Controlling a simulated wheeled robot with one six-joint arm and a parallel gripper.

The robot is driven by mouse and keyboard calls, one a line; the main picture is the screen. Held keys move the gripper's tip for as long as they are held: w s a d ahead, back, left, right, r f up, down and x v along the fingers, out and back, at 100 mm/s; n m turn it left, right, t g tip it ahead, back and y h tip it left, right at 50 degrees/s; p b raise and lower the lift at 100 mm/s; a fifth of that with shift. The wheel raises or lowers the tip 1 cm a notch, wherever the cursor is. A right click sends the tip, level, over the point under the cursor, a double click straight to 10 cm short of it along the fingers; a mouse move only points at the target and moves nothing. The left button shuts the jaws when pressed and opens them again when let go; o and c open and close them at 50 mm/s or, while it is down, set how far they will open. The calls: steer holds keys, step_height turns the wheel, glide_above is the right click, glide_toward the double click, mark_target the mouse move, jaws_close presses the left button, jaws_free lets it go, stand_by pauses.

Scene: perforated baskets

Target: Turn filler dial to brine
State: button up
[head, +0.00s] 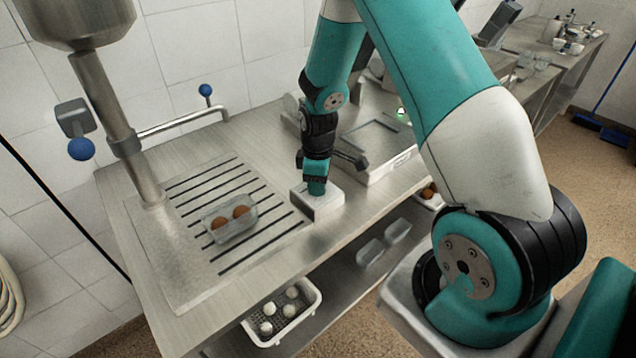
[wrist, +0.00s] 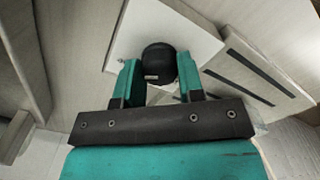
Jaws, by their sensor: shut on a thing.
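The filler dial is a round black knob (wrist: 158,58) on top of a white box (head: 318,205), which sits on the steel bench. The box also shows in the wrist view (wrist: 198,32). My gripper (head: 316,188) points down onto the box. In the wrist view my gripper (wrist: 158,76) has one teal finger on each side of the knob and is shut on it. A small pale mark shows on the knob's near side, too small to read. No brine label can be read. In the head view my gripper hides the knob.
A slotted drain plate (head: 240,215) left of the box bears a clear tray (head: 229,222) with brown eggs. A steel funnel (head: 75,18) with blue-knobbed valves stands behind it. A scale-like device (head: 375,140) is right of the box. A white perforated basket (head: 283,325) holds several pale eggs below.

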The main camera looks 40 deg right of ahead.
steer(key=m+b, duration=0.1)
steer(key=m, duration=0.9)
steer(key=shift+m, duration=0.4)
steer(key=shift+r+m+b, duration=0.1)
steer(key=shift+m+b, duration=0.35)
steer(key=shift+m, duration=1.45)
steer(key=o, duration=0.9)
step_height(320, 180, up, 17)
steer(key=shift+r+b, duration=0.2)
steer(key=shift+b, duration=0.85)
